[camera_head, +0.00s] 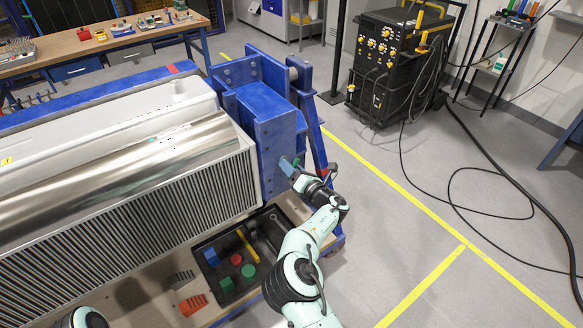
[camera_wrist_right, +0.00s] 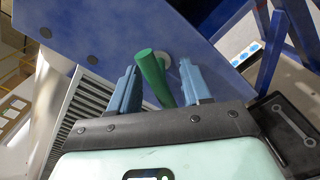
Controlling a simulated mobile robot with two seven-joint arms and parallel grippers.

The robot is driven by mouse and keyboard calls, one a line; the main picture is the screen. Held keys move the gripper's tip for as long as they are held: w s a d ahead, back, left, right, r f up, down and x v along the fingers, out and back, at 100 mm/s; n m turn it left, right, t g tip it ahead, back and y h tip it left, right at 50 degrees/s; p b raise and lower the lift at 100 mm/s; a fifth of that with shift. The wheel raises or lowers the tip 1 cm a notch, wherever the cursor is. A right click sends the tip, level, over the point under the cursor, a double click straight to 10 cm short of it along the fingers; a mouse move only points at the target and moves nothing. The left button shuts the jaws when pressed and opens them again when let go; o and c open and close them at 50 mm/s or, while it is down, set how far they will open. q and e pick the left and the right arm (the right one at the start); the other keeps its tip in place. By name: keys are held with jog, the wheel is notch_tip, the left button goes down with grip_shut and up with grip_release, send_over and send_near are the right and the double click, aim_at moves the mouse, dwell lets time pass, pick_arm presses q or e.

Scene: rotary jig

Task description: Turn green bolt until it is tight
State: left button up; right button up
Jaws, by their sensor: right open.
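The green bolt (camera_wrist_right: 151,76) shows in the right wrist view as a green bar in front of a round grey washer on the blue plate (camera_wrist_right: 110,40). My right gripper (camera_wrist_right: 160,84) is open, with one blue finger on each side of the bolt; clear gaps show between the fingers and the bar. In the head view my right gripper (camera_head: 290,165) is at the right face of the blue jig end (camera_head: 272,135), and only a small bit of green (camera_head: 296,161) shows there. My left gripper is not in view; only a piece of my left arm shows at the bottom left.
A black tray (camera_head: 205,241) with coloured parts sits below the jig. A large ribbed metal workpiece (camera_head: 130,180) fills the left. A blue slanted brace (camera_head: 316,140) stands close to my right wrist. Open floor (camera_head: 400,240) lies to the right.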

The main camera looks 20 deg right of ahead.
grip_shut()
